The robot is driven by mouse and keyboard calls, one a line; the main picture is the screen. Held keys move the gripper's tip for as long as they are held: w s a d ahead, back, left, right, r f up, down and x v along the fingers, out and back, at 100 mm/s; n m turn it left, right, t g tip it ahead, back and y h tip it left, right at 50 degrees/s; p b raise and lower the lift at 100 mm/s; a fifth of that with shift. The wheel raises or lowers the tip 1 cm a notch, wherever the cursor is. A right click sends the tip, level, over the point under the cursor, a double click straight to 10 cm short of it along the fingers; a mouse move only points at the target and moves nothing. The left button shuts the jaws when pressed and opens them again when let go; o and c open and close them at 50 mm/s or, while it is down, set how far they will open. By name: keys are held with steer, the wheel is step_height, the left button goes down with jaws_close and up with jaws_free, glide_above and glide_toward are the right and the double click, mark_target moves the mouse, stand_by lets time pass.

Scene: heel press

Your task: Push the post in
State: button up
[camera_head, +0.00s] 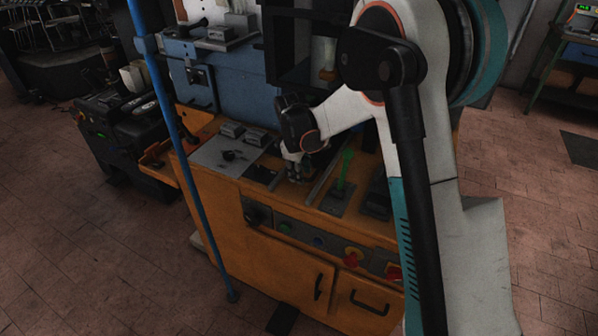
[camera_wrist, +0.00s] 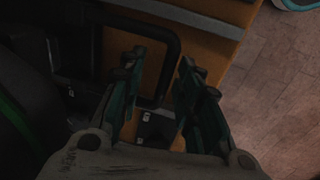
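A green post (camera_head: 344,168) stands upright on a dark grey plate (camera_head: 336,204) on top of the orange machine in the head view. My gripper (camera_head: 296,174) is to the left of the post, low over the machine top and apart from the post. In the wrist view my gripper (camera_wrist: 160,64) has its two fingers spread, with nothing held between them. A dim green streak (camera_wrist: 14,108) shows at the left edge of the wrist view; I cannot tell whether it is the post.
The orange machine (camera_head: 265,258) carries buttons and a red knob (camera_head: 352,256) on its front. A blue pole (camera_head: 190,165) stands before its left side. A dark block (camera_head: 377,198) sits right of the post, partly behind my arm. Open floor lies at right.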

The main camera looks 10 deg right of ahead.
steer(key=shift+s, duration=0.1)
step_height(320, 180, up, 12)
steer(key=s+a, duration=0.1)
steer(key=shift+s+a, duration=0.2)
steer(key=shift+s, duration=0.15)
steer(key=shift+f, duration=0.1)
steer(key=s+d+r+m+t+y, duration=0.1)
steer(key=s+d+r+m, duration=0.1)
steer(key=s+r, duration=0.45)
steer(key=s+d+r+m+t, duration=0.1)
steer(key=s+d+r+m, duration=0.2)
steer(key=s, duration=0.6)
steer(key=s+d+f+m+t, duration=0.1)
steer(key=s+m, duration=0.1)
steer(key=s, duration=0.6)
steer(key=s+d+f+m+t, duration=0.1)
steer(key=s+f+m+t, duration=0.1)
steer(key=s, duration=0.5)
steer(key=shift+s+d+m, duration=0.3)
steer(key=shift+s+m, duration=0.1)
steer(key=shift+m, duration=0.4)
